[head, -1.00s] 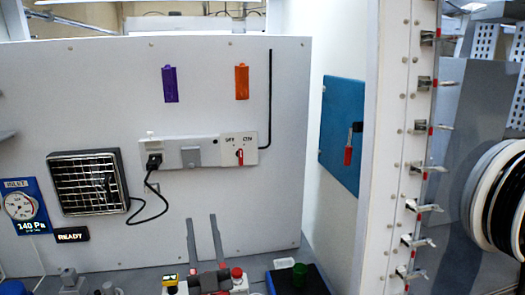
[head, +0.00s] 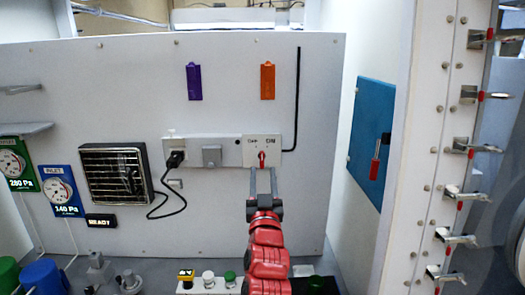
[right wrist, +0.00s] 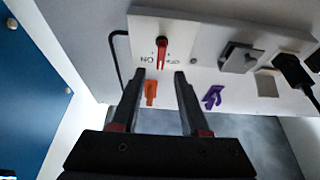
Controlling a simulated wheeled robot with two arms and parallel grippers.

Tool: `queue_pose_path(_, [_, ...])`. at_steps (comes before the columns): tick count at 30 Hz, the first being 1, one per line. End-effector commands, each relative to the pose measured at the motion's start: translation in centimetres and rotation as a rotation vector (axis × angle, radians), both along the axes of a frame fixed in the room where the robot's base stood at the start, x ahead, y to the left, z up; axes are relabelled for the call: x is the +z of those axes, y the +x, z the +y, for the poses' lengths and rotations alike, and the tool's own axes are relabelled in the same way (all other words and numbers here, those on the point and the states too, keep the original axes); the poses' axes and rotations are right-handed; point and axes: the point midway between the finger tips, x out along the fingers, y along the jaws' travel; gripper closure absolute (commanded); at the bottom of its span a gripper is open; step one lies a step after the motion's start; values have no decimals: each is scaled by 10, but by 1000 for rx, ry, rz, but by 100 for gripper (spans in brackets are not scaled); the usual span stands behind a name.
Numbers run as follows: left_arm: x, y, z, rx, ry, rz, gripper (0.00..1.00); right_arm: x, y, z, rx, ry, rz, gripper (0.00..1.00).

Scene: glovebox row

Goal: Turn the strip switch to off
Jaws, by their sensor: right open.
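The strip switch is a small red lever (head: 262,159) on a pale plate (head: 277,143) at the right end of the wall strip (head: 228,152). Its plate reads OFF on the left and ON on the right. The red lever also shows in the right wrist view (right wrist: 162,48), where the lettering is upside down. Which label the lever points to is hard to tell. My right gripper (head: 263,172) is open and empty, its fingertips just below the lever in the head view. In the right wrist view its two fingers (right wrist: 160,75) point at the lever, one to each side. My left gripper is out of view.
A black plug (head: 176,158) with its cord sits in the strip, left of a grey block (head: 212,155). Purple (head: 194,82) and orange (head: 268,81) tags hang above. A blue panel (head: 371,140) stands on the right side wall. Bottles and small items line the bench below.

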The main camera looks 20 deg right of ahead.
Motion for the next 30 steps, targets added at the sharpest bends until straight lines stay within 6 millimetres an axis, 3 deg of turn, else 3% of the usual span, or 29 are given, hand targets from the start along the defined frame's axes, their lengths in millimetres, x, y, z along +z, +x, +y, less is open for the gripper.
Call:
queue_pose_path(6, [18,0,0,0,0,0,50,18,36,-12,-1,0,2,55])
queue_pose_path(12, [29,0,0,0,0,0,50,27,56,-17,-2,-1,1,55])
queue_pose_path(26, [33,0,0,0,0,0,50,28,65,-19,1,0,0,55])
queue_pose_path(27, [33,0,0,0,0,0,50,28,65,-19,1,0,0,57])
queue_pose_path(30, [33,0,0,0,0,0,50,28,65,-18,1,0,0,75])
